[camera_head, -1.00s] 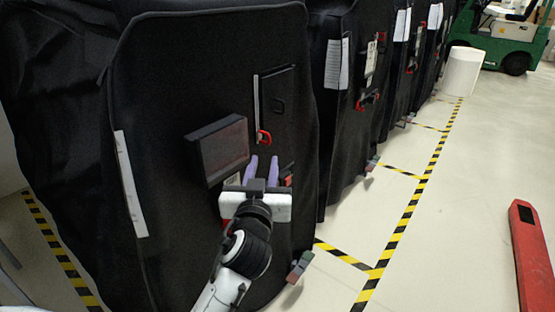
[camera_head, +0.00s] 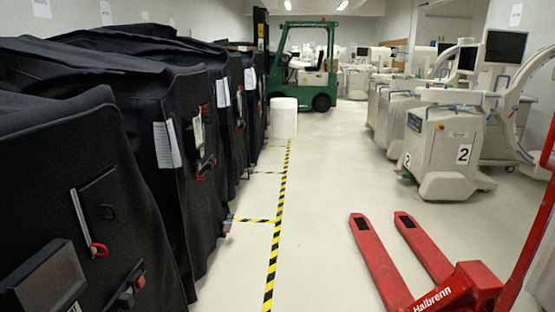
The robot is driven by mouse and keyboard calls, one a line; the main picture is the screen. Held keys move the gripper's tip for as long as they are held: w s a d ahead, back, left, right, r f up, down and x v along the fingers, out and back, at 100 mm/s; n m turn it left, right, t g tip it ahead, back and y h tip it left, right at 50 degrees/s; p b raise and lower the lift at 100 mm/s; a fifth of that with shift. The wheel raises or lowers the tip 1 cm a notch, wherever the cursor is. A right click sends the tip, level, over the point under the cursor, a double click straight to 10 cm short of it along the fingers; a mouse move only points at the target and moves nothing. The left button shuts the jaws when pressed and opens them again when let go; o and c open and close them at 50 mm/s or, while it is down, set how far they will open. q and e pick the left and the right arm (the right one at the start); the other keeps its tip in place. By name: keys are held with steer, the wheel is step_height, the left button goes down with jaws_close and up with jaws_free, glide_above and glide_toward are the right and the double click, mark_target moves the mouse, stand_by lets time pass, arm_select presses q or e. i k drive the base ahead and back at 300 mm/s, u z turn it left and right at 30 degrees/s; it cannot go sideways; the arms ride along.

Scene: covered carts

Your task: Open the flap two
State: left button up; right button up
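The nearest black covered cart (camera_head: 130,205) stands at the left edge. Its face has a dark rectangular flap (camera_head: 112,205) with a pale strip (camera_head: 80,220) along its left edge and a red loop (camera_head: 98,250) at its lower end. The flap appears to lie flat against the cover. A dark box with a grey face (camera_head: 48,280) sits below left of it, partly cut off by the frame. No label tells which flap is number two. Neither of my grippers is in view.
More black covered carts (camera_head: 185,130) line the left side. A yellow-black floor stripe (camera_head: 279,215) runs beside them. A red pallet jack (camera_head: 380,265) stands at the lower right. A green forklift (camera_head: 313,80), white cylinder (camera_head: 284,118) and white machines (camera_head: 450,150) stand farther back.

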mark_target(103, 201)
steer(key=u, duration=1.35)
steer(key=k, duration=0.6)
steer(key=z, duration=0.5)
steer(key=i, duration=1.55)
steer(key=u, duration=0.5)
